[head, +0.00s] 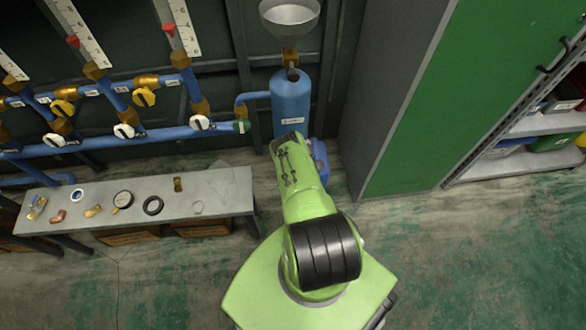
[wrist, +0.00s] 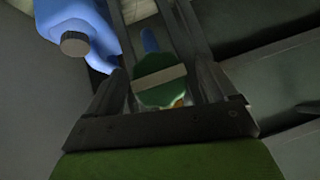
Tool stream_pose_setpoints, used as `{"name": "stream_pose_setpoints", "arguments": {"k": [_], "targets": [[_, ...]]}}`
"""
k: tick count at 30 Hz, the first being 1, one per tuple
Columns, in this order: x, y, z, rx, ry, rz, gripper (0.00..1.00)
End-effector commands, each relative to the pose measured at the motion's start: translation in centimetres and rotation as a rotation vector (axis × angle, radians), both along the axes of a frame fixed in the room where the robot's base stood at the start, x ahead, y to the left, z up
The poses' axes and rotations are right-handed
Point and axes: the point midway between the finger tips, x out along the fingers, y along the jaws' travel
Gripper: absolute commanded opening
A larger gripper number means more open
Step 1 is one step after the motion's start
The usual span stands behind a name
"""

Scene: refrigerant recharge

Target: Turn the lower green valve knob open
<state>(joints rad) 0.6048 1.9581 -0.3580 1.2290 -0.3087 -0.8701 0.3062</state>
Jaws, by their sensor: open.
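A green valve knob (wrist: 160,82) with a pale bar across its face shows in the wrist view. It lies between the two dark fingers of my gripper (wrist: 150,30), which is open. I cannot tell whether either finger touches it. In the head view my arm covers the area below the blue cylinder (head: 291,98), so my gripper and the knob between its fingers are hidden there.
A blue jug (head: 320,160) stands behind my arm; in the wrist view its capped body (wrist: 76,25) is close to the left finger. A grey bench (head: 225,187) with small parts stands at left, and a green cabinet (head: 450,70) at right. Floor is clear at lower right.

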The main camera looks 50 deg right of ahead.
Motion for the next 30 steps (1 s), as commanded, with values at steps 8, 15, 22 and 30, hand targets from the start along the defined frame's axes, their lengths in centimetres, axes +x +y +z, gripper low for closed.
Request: {"name": "stream_pose_setpoints", "arguments": {"k": [8, 15, 22, 30], "targets": [[-0.04, 0.03, 0.06, 0.0, 0.0, 0.0, 0.55], [-0.04, 0.06, 0.05, -0.002, 0.001, 0.001, 0.34], [-0.03, 0.15, 0.04, -0.042, 0.039, 0.0, 0.34], [0.03, 0.31, 0.0, -0.178, 0.154, 0.0, 0.34]]}}
